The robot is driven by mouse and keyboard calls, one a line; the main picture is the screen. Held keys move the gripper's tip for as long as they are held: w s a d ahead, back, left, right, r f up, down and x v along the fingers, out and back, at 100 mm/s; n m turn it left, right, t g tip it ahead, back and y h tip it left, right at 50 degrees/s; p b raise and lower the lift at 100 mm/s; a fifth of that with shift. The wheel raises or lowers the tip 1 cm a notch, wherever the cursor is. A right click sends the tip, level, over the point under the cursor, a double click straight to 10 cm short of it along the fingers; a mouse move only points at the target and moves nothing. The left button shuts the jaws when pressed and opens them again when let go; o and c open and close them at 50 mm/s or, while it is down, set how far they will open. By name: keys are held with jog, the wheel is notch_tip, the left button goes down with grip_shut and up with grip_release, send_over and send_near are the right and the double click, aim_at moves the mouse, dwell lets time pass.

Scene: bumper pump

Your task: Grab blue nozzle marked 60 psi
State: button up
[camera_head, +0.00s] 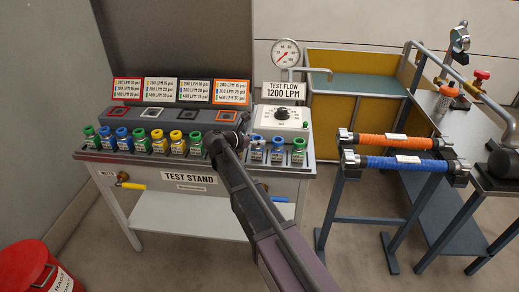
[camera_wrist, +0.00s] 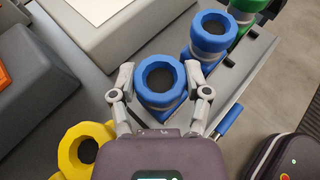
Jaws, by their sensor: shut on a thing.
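A blue ring-shaped nozzle (camera_wrist: 162,82) with a dark opening sits between the two fingers of my gripper (camera_wrist: 160,80) in the wrist view. The fingers press on it from left and right. Its label is hidden or not readable, so I cannot tell its psi mark. In the head view my arm reaches over the test stand's front row, and its end hides part of that row. A blue nozzle (camera_head: 257,143) shows just right of the arm. Another blue nozzle (camera_wrist: 209,33) stands beyond the held one in the wrist view.
A yellow nozzle (camera_wrist: 86,150) is close to the left finger, and a green one (camera_wrist: 248,6) is farther off. More nozzles stand left along the test stand (camera_head: 145,173). The flow gauge box (camera_head: 282,123) is behind. Hoses lie on a rack (camera_head: 395,152) at right.

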jog(key=shift+r, duration=0.1)
dwell(0.3)
notch_tip(320, 180, up, 4)
jog(key=p, duration=0.3)
jog(key=shift+f+p, duration=0.25)
jog(key=shift+p, duration=0.1)
jog(key=s+a, duration=0.2)
jog(key=s, duration=0.5)
jog(key=s+a+r+p, duration=0.1)
jog(key=s+a, duration=0.1)
jog(key=s, duration=0.6)
jog(key=shift+a+r, duration=0.15)
jog(key=shift+a, duration=0.25)
jog(key=shift+s, duration=0.1)
